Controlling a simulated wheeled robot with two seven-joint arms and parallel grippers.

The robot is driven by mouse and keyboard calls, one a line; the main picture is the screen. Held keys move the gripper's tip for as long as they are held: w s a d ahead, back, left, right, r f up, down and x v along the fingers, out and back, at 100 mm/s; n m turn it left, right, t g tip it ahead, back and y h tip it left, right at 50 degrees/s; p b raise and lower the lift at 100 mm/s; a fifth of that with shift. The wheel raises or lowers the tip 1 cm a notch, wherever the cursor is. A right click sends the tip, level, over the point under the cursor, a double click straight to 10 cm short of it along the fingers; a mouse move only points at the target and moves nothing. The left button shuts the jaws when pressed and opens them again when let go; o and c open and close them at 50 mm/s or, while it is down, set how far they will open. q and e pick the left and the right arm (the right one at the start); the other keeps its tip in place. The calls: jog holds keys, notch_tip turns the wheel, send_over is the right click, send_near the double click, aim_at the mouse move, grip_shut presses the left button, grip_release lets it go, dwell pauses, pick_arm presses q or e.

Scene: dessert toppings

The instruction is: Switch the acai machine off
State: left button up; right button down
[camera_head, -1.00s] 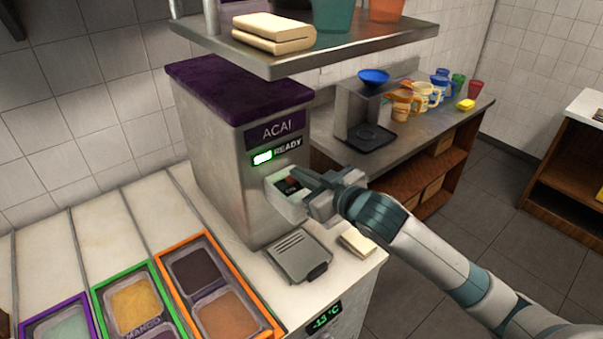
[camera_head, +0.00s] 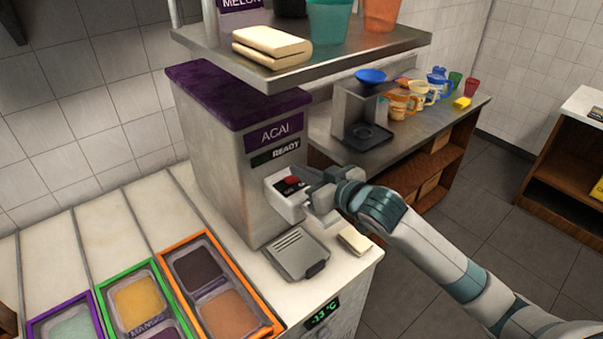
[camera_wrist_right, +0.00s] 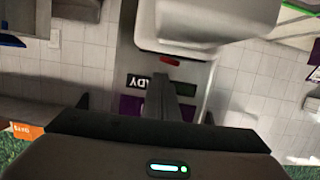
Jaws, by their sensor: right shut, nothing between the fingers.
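The acai machine (camera_head: 222,150) is a grey metal box with a purple top and a purple ACAI label, standing on the white counter. Its READY lamp (camera_head: 261,159) is dark. A white switch box with a red button (camera_head: 291,181) juts from its front. My right gripper (camera_head: 314,180) is shut and empty, just right of the switch box; I cannot tell whether it touches. In the right wrist view the closed fingers (camera_wrist_right: 172,97) overlap the machine's front, with the READY sign upside down and a small red part (camera_wrist_right: 170,61) beyond them. My left gripper is not in view.
A metal shelf (camera_head: 300,62) with cups and a folded cloth hangs above the machine. A grey drip tray (camera_head: 296,253) and a small cloth (camera_head: 354,240) lie below the switch box. Topping tubs (camera_head: 137,305) stand at front left. A side table (camera_head: 400,134) holds mugs.

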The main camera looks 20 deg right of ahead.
jog(key=shift+r+p, duration=0.3)
jog(key=shift+r, duration=0.45)
jog(key=shift+d+r+p, duration=0.1)
jog(key=shift+r+p, duration=0.6)
jog(key=shift+r, duration=0.1)
jog(key=shift+s+d+f+b, duration=0.15)
jog(key=shift+s+f+b, duration=0.15)
jog(key=shift+s+b, duration=0.4)
jog(key=b+v, duration=0.3)
jog(key=v, duration=0.4)
jog(key=shift+d+r, duration=0.1)
jog(key=shift+d, duration=0.15)
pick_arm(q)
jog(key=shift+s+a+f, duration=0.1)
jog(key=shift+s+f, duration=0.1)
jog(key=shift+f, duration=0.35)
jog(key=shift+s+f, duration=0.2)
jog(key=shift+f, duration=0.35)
pick_arm(e)
jog(key=shift+s+d+r, duration=0.25)
jog(key=shift+s+r, duration=0.05)
jog(key=shift+s, duration=0.3)
